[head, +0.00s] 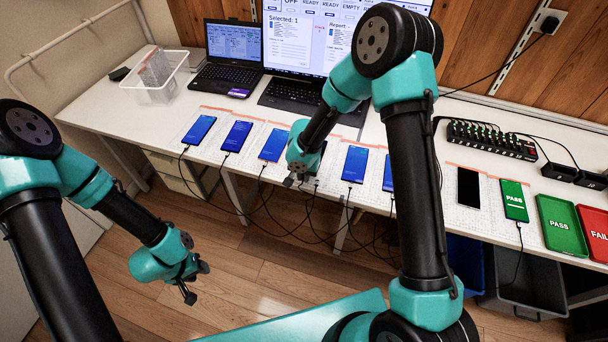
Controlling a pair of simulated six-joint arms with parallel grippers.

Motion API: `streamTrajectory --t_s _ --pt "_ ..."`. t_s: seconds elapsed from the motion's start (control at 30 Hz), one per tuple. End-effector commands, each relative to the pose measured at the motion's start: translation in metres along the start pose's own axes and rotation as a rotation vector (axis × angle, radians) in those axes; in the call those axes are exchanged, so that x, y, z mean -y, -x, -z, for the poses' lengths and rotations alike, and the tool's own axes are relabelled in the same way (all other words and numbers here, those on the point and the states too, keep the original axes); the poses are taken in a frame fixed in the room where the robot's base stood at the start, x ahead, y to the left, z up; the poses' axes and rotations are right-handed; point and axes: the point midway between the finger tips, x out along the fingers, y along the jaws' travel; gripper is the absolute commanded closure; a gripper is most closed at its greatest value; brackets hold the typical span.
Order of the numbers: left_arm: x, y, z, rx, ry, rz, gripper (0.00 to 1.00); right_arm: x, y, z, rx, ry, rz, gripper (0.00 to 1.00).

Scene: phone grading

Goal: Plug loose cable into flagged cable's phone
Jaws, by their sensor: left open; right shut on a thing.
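A row of phones with blue screens lies along the table's front edge, such as the left one (199,129) and one right of my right gripper (354,164). Cables hang from their lower ends. My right gripper (302,181) is low at the front edge among them, shut on what seems to be a cable's end; the grip is mostly hidden. A phone there is largely covered by the gripper. A black-screened phone (468,187) lies further right, with no cable visible at it. My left gripper (196,284) is open and empty, in front of the table. I cannot make out a cable flag.
A PASS-screen phone (514,201), green PASS tray (562,224) and red FAIL tray (595,232) are at the right. A hub (491,141), laptop (229,62) and monitor (307,38) stand behind. Cables droop before the table; dark bins (530,286) stand below.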

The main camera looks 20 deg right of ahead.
Motion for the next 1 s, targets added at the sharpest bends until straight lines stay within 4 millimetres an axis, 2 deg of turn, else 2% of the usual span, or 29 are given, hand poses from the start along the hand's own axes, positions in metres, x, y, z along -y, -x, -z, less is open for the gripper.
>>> streamTrajectory --t_s 0.23,0.27,0.57,1.0 --pt "0.0000 0.0000 0.0000 0.000 0.000 0.000 0.59 0.0000 0.0000 0.0011 0.000 0.000 0.000 1.00" --pt "0.0000 0.0000 0.0000 0.000 0.000 0.000 0.59 0.0000 0.0000 0.0011 0.000 0.000 0.000 0.86" --pt "0.0000 0.0000 0.0000 0.000 0.000 0.000 0.59 0.0000 0.0000 0.0010 0.000 0.000 0.000 0.59" --pt "0.0000 0.0000 0.0000 0.000 0.000 0.000 0.59 0.0002 0.0070 0.0001 -0.001 -0.001 0.000 0.59"
